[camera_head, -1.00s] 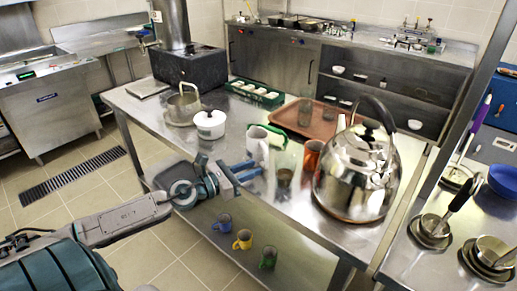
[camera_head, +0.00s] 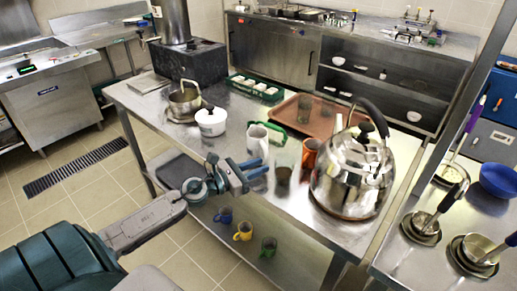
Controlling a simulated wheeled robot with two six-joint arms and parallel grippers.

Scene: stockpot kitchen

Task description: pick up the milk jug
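A tall pale jug (camera_head: 257,138), which looks like the milk jug, stands upright near the front edge of the steel table (camera_head: 160,120). My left gripper (camera_head: 262,169) is just in front of its lower part. Its two blue fingers point right and are apart, with nothing seen between them. I cannot tell whether a finger touches the jug. The jug's lower part is partly hidden by the fingers. My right gripper is not in view.
A big shiny kettle (camera_head: 350,178), an orange mug (camera_head: 309,153) and a brown glass (camera_head: 283,174) stand right of the jug. A white lidded pot (camera_head: 211,122) is to its left. Mugs sit on the lower shelf.

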